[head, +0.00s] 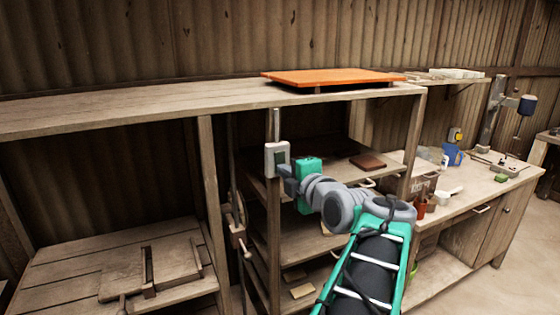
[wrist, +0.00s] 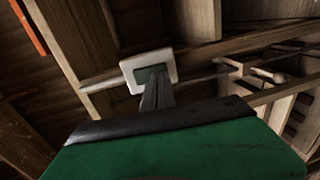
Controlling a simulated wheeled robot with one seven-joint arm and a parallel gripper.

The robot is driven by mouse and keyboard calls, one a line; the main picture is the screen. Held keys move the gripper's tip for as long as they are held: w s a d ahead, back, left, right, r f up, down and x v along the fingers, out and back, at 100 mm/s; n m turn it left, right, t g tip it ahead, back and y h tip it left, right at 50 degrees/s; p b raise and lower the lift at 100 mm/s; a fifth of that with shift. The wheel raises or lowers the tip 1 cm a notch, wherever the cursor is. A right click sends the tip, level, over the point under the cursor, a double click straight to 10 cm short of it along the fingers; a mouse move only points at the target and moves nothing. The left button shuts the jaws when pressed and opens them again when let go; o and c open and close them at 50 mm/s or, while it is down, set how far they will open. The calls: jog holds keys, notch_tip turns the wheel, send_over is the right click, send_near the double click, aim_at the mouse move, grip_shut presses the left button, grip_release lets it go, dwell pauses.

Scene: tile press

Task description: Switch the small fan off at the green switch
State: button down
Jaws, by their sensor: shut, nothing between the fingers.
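A pale switch box (head: 275,149) with a dark green switch (head: 280,157) is mounted on a wooden post of the shelf unit. In the wrist view the pale plate (wrist: 130,66) surrounds the green switch (wrist: 147,73). My gripper (head: 286,176) is shut and empty, with its tips at the lower right of the box. In the wrist view the gripper tips (wrist: 158,82) overlap the green switch's lower right part and hide some of it. I cannot tell whether they touch it. I cannot make out the small fan with certainty.
An orange board (head: 330,77) lies on the shelf top above the switch. Shelves with a brown block (head: 367,161) are to the right of the post. A workbench (head: 490,190) with cups and tools stands farther right. A low wooden table (head: 60,275) is at left.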

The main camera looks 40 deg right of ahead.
jog(key=shift+w+f, duration=0.1)
jog(key=shift+w, duration=0.05)
